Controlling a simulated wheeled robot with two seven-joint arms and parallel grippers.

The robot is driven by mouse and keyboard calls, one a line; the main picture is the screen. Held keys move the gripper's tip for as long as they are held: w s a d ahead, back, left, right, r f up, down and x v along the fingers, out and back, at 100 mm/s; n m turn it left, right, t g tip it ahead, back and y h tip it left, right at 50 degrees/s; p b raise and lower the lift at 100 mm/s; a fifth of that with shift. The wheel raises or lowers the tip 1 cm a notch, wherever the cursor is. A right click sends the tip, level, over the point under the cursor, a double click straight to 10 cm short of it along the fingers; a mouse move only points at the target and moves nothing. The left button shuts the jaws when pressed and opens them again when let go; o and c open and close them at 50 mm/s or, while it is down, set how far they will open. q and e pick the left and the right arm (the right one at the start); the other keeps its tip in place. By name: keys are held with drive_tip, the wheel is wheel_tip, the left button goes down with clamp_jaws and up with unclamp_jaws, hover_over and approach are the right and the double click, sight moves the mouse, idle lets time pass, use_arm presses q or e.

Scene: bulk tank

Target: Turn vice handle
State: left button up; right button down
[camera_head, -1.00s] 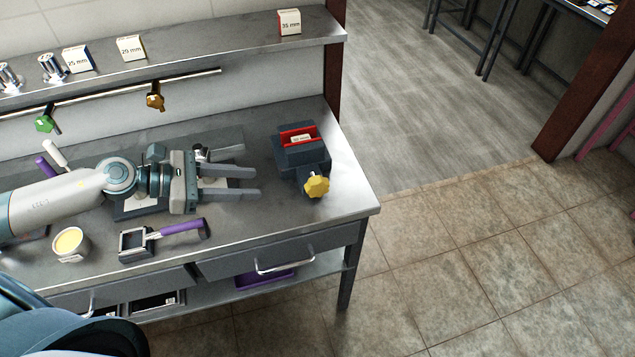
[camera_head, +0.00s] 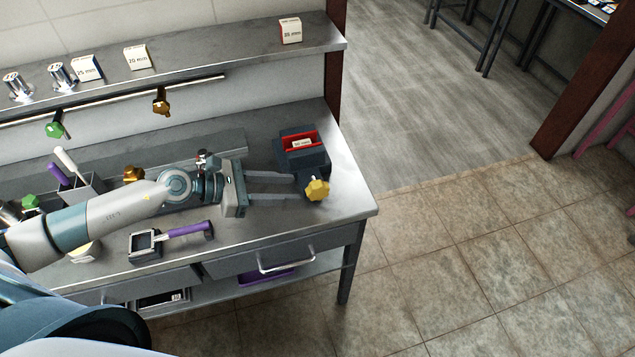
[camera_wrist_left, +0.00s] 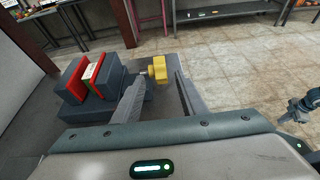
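The vice (camera_head: 306,163) is a dark block with red jaws at the right end of the steel bench, with a small labelled white block between the jaws. Its yellow handle (camera_head: 317,189) sticks out at the front. My left gripper (camera_head: 297,188) is open and points at the handle from the left. In the left wrist view the yellow handle (camera_wrist_left: 158,68) shows just beyond the fingertips (camera_wrist_left: 160,75), in line with the gap between them; I cannot tell whether it lies between them. The vice (camera_wrist_left: 93,80) is left of the fingers there.
A purple-handled tool (camera_head: 178,234) lies on the bench near the front edge. A wall shelf (camera_head: 210,53) carries small labelled boxes, and green (camera_head: 55,128) and brown (camera_head: 161,102) knobs hang from the rail below. Bare bench surrounds the vice's front and right side.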

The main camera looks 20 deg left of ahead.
sight(309, 188)
use_arm(q)
drive_tip(key=p+x, duration=0.3)
drive_tip(key=x, duration=0.4)
drive_tip(key=shift+w+d, duration=0.15)
drive_tip(key=shift+d, duration=0.05)
drive_tip(key=shift+w+d+f, duration=0.35)
drive_tip(key=shift+d, duration=0.15)
clamp_jaws()
